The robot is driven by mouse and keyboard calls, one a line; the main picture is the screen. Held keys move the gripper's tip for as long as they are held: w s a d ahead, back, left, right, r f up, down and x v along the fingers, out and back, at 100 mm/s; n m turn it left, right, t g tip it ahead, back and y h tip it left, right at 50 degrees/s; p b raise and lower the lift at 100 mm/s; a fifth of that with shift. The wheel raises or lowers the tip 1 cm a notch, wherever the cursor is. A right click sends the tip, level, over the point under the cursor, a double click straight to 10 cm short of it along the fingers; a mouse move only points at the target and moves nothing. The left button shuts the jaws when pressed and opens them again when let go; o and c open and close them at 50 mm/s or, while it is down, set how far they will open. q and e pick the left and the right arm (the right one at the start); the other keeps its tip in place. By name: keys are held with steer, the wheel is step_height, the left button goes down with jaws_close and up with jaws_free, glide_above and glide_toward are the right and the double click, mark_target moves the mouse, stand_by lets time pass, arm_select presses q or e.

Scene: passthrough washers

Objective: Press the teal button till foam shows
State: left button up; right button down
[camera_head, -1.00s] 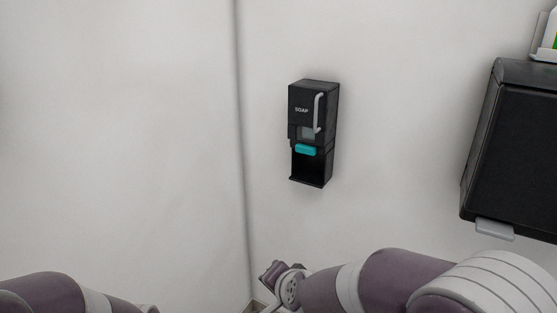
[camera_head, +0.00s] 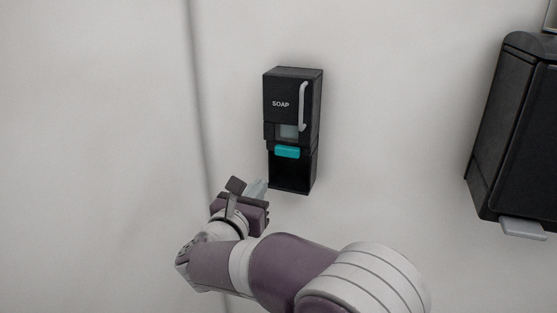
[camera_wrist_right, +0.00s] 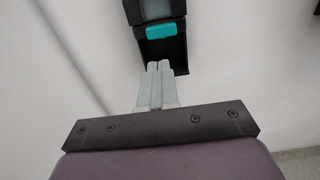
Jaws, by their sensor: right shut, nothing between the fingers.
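A black soap dispenser (camera_head: 283,105) marked SOAP hangs on the white wall, with a pale handle on its front and a small grey window. The teal button (camera_head: 287,152) juts out below the window, above a dark open recess. In the right wrist view the button (camera_wrist_right: 161,32) is at the top, beyond my fingers. My right gripper (camera_head: 262,186) is shut and empty, just below and left of the button, apart from it. Its two grey fingers (camera_wrist_right: 159,68) lie together in the right wrist view and overlap the recess there. No foam shows. My left gripper is not in view.
A larger black wall unit (camera_head: 520,130) with a grey tab (camera_head: 523,228) at its bottom is at the right. A vertical wall seam (camera_head: 197,90) runs left of the dispenser. The wall between the two units is bare.

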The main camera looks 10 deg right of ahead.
mark_target(286, 152)
steer(key=p+x, duration=0.3)
steer(key=x, duration=1)
steer(key=shift+w+d+r, duration=0.1)
steer(key=shift+w+d, duration=0.15)
steer(key=shift+d, duration=0.1)
steer(key=shift+w+d+f, duration=0.1)
steer(key=shift+w+f, duration=0.05)
steer(key=shift+f, duration=0.05)
steer(key=w+b, duration=0.1)
steer(key=b, duration=0.1)
steer(key=shift+d+f+b, duration=0.1)
steer(key=shift+d+b, duration=0.3)
steer(key=shift+a+r, duration=0.1)
steer(key=shift+r, duration=0.25)
